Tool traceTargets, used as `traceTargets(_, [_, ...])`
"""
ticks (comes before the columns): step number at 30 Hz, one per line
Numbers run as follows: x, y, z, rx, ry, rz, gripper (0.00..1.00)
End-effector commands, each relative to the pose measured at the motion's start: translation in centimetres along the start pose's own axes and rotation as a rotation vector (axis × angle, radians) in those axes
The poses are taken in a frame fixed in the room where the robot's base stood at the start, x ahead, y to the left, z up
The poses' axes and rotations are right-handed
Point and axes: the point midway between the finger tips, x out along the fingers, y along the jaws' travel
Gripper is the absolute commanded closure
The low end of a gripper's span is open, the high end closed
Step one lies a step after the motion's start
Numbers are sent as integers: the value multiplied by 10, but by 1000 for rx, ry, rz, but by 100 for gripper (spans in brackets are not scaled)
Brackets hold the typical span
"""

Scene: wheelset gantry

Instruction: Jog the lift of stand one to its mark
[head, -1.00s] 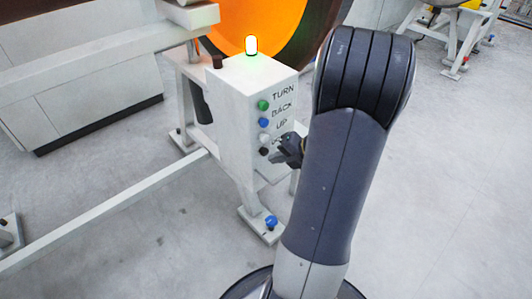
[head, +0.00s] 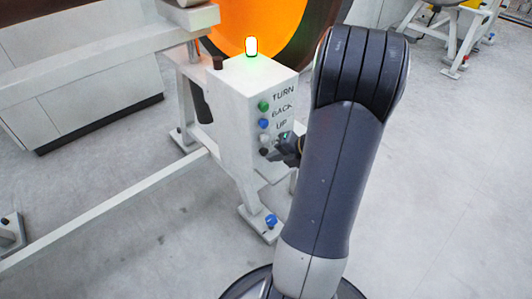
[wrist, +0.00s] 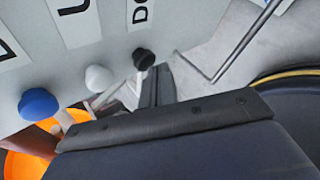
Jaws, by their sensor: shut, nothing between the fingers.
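The white control box (head: 235,105) of the stand carries a column of buttons: green by TURN (head: 264,106), blue by BACK (head: 263,124), white by UP (head: 264,138) and a dark one lowest. In the wrist view the blue button (wrist: 38,104), white button (wrist: 98,78) and black button (wrist: 144,59) stand out from the panel. The black one sits by a label starting with "DO". My gripper (head: 279,153) is shut and empty beside the lower buttons. Its fingertips (wrist: 157,85) appear close to the black button; I cannot tell whether they touch it.
A lit green-white lamp (head: 251,47) tops the box. An orange wheel (head: 250,30) stands behind it. A pale floor rail (head: 110,210) runs to the lower left, and a blue-capped foot (head: 271,221) sits below the box.

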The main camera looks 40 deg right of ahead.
Motion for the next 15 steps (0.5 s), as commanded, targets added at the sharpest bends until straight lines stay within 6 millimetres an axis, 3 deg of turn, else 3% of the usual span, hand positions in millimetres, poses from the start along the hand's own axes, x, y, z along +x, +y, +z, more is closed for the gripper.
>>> traceTargets(15, [4, 4, 3, 1, 0, 0, 100])
